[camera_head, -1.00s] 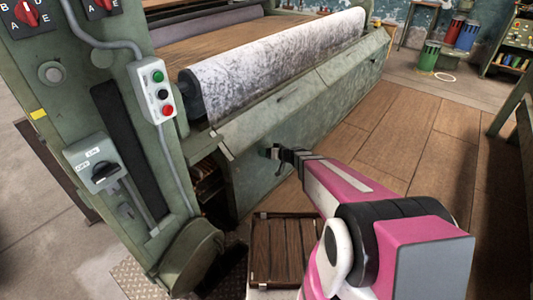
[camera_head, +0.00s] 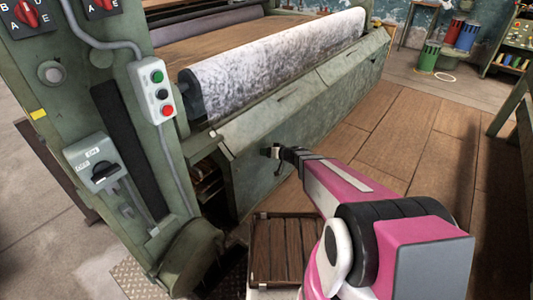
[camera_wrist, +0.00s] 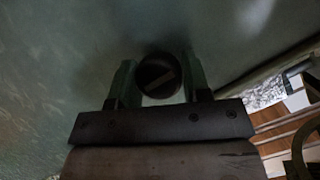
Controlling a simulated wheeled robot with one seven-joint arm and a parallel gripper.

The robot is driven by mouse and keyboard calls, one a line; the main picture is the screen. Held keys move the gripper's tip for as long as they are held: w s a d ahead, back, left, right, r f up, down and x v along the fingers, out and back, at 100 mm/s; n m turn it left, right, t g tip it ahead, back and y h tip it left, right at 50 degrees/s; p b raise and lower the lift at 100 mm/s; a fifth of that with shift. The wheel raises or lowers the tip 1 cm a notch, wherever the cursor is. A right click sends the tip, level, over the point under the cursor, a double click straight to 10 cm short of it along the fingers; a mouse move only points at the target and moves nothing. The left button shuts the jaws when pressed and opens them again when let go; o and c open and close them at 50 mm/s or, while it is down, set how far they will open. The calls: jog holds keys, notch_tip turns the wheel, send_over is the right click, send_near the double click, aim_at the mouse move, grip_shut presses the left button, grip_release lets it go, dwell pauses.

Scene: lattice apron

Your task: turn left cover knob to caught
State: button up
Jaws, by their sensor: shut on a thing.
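The left cover knob (camera_wrist: 158,77) is a dark round knob with a pale slanted line on its face, in the middle of the wrist view. It sits on the green cover panel (camera_head: 262,182). My gripper (camera_wrist: 158,82) is shut on the knob, with one finger on each side of it. In the head view my gripper (camera_head: 277,153) meets the panel near its left end. There the knob is mostly hidden by my gripper. The pale line runs from upper right to lower left in the wrist view.
A white and grey patterned roll (camera_head: 275,62) lies above the panel. A button box (camera_head: 157,90) and a lever switch (camera_head: 101,172) are on the green machine post at left. A slatted wooden crate (camera_head: 283,249) stands below my arm. Wooden floor (camera_head: 415,135) is open at right.

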jog(key=m+g+y, duration=0.1)
jog(key=m, duration=0.2)
jog(key=shift+w+f, duration=0.1)
jog(key=m+y, duration=0.2)
jog(key=m, duration=0.1)
jog(key=shift+m+g, duration=0.3)
jog(key=shift+g, duration=0.1)
jog(key=m+y, duration=0.1)
jog(key=m, duration=0.2)
jog(key=shift+d+f+m+y, duration=0.1)
jog(key=shift+m+y, duration=0.2)
jog(key=shift+m, duration=0.1)
jog(key=shift+m+y, duration=0.5)
jog(key=shift+m, duration=1.1)
jog(key=o, duration=0.9)
jog(key=v, duration=1)
jog(key=shift+s+d+f, duration=0.15)
jog(key=shift+s+d, duration=0.05)
jog(key=shift+d, duration=0.15)
